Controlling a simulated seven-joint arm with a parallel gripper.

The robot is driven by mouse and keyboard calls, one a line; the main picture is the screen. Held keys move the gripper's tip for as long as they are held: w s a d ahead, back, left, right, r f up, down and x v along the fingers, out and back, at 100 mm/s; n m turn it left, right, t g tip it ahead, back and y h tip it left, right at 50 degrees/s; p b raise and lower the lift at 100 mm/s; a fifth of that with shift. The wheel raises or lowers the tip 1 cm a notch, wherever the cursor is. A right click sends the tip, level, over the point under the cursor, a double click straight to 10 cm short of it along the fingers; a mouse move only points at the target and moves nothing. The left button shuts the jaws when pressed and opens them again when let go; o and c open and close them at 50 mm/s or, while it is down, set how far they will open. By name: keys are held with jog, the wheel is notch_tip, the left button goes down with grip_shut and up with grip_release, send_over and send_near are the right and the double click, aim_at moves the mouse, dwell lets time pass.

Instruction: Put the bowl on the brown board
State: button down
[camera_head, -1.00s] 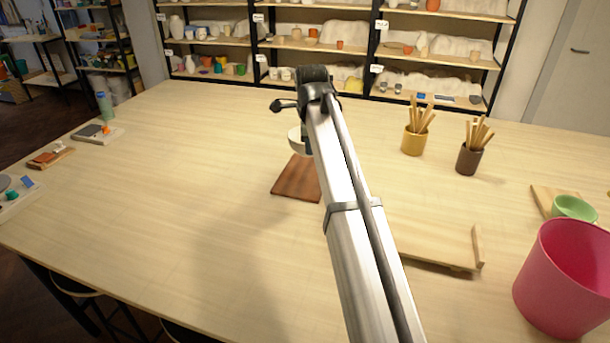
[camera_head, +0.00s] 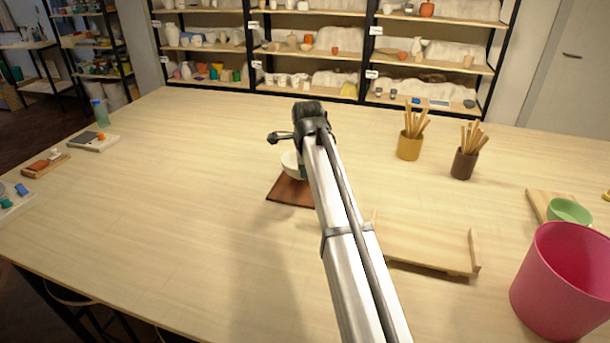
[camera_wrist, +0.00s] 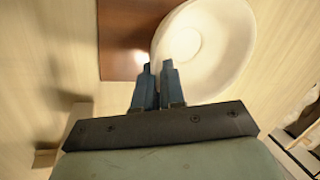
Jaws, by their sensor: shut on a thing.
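A white bowl (camera_head: 290,165) is partly hidden behind my arm in the head view. It shows more fully in the wrist view (camera_wrist: 222,50), with its open side facing the camera. My gripper (camera_wrist: 157,70) is shut on the bowl's near left rim. The brown board (camera_head: 288,191) lies flat on the table below the bowl, and it also shows in the wrist view (camera_wrist: 118,42). The bowl overlaps the board's right side in the wrist view. I cannot tell whether the bowl touches the board.
A wooden stand (camera_head: 425,250) lies right of my arm. A pink bucket (camera_head: 560,285), a green bowl (camera_head: 569,211) and two cups of sticks, one yellow (camera_head: 409,147) and one brown (camera_head: 463,164), stand farther right. The table's left middle is clear.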

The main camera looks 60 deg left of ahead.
jog(key=shift+f, duration=1.05)
jog(key=c, duration=1.2)
grip_release()
jog(key=shift+f, duration=0.1)
jog(key=v, duration=1.2)
jog(key=shift+s, duration=0.1)
